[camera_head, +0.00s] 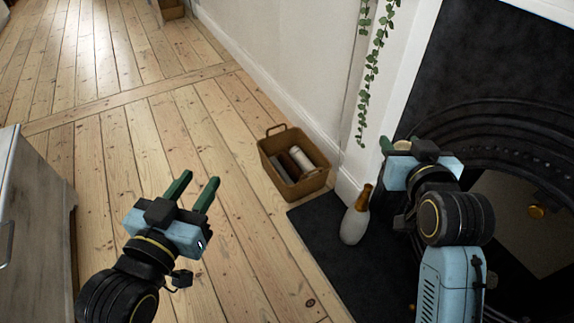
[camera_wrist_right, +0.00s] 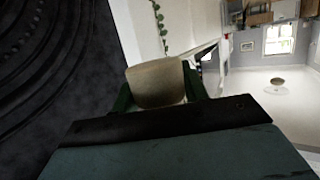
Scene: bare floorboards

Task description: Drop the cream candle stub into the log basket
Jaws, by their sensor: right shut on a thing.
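The cream candle stub (camera_wrist_right: 155,84) is between the green fingers of my right gripper (camera_wrist_right: 160,92), which is shut on it. In the head view a small part of the stub (camera_head: 402,145) shows beyond my right gripper (camera_head: 398,146), near the fireplace surround. The brown log basket (camera_head: 306,189) stands on the floorboards by the wall, left of and apart from my right gripper. It holds several cylindrical pieces, dark and pale. My left gripper (camera_head: 200,190) is open and empty above the floorboards, left of the basket.
A grey and tan bottle-shaped vase (camera_head: 354,222) stands on the dark hearth (camera_head: 325,240), between the basket and my right arm. A trailing plant (camera_head: 371,65) hangs by the wall. A grey cabinet (camera_head: 35,215) is at the left. The floor left of the basket is clear.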

